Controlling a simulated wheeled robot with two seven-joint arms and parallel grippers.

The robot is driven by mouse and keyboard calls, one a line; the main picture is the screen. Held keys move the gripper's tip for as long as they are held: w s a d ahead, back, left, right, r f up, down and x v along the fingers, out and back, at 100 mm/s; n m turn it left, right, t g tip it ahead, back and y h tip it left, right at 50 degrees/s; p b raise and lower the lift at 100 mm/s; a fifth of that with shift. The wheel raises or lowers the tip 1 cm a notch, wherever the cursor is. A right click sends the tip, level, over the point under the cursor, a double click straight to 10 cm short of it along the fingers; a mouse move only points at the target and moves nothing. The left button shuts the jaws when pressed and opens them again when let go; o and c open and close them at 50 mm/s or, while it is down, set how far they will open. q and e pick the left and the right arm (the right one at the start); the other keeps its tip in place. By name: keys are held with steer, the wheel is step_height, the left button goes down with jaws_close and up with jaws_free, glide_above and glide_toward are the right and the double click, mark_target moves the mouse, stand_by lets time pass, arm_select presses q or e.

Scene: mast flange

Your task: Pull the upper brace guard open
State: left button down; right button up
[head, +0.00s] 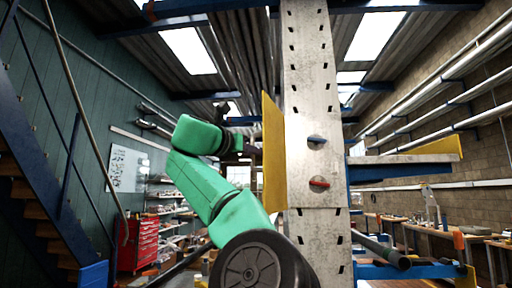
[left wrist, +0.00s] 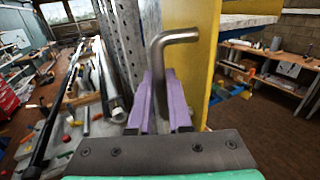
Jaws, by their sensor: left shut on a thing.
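A tall pale steel mast (head: 311,100) with slots stands in the middle of the head view. A yellow panel (head: 273,150), which looks like the guard, stands upright along its left side. In the left wrist view the yellow panel (left wrist: 201,65) rises just right of the fingers. A bent metal handle (left wrist: 160,58) stands between the purple fingers, its top turned right toward the panel. My left gripper (left wrist: 164,105) is shut on this handle. In the head view my green left arm reaches up to the panel's left side, and the fingertips are hard to make out.
A blue knob (head: 316,139) and a red knob (head: 318,183) sit on the mast face. A blue beam with a yellow end (head: 440,146) juts right. A red tool cabinet (head: 138,243) stands at the left; workbenches line the right wall.

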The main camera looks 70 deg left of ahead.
arm_select(q)
steer(key=shift+s+a+m+h, duration=0.3)
steer(key=shift+a+h, duration=0.1)
steer(key=shift+a, duration=0.15)
steer(key=c, duration=1.1)
jaws_free()
steer(key=shift+w+d, duration=0.1)
steer(key=shift+w, duration=0.1)
steer(key=b+v, duration=0.2)
steer(key=v, duration=0.5)
steer(key=b+v, duration=0.2)
steer(key=v, duration=0.5)
steer(key=shift+s+f, duration=0.2)
steer(key=shift+s, duration=0.1)
